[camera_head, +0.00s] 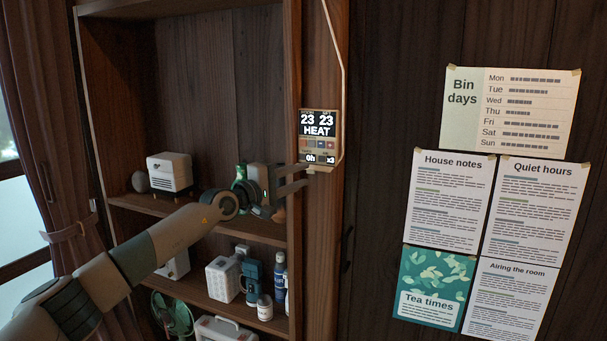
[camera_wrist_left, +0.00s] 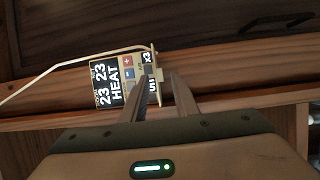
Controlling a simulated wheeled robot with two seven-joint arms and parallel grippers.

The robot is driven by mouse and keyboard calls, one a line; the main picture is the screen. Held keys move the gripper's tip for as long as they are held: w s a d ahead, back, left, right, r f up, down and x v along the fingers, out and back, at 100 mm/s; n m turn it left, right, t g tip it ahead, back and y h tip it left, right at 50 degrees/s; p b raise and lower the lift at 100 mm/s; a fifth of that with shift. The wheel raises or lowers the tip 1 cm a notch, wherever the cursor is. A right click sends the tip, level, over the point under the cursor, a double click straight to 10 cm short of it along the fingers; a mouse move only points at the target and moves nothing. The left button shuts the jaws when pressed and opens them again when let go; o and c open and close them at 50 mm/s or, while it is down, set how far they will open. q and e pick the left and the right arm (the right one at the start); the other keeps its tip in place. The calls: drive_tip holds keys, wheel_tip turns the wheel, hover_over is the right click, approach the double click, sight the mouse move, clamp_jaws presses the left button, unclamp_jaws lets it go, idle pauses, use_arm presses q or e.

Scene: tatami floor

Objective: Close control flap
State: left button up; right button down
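The control panel (camera_head: 318,124) is mounted on the wooden post. Its dark display reads "23 23 HEAT", and small buttons show below it, so they are uncovered. The flap (camera_head: 320,168) looks like a thin tan strip with a small tab at the panel's lower edge; it appears swung open, its exact angle unclear. In the left wrist view the panel (camera_wrist_left: 118,82) appears sideways, with the flap's edge (camera_wrist_left: 156,72) near the fingertips. My left gripper (camera_head: 307,175) is open just below the panel, its fingers apart. Contact with the flap cannot be told. My right gripper is out of view.
A pale cable (camera_head: 339,70) runs down to the panel. A wooden shelf (camera_head: 150,205) holding a white box (camera_head: 170,172), bottles and other items stands left of the post, around my left arm. Paper notices (camera_head: 512,110) hang on the dark wall at right.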

use_arm(q)
drive_tip(key=shift+x, duration=0.9)
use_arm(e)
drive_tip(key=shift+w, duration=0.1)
use_arm(q)
clamp_jaws()
drive_tip(key=shift+s, duration=0.1)
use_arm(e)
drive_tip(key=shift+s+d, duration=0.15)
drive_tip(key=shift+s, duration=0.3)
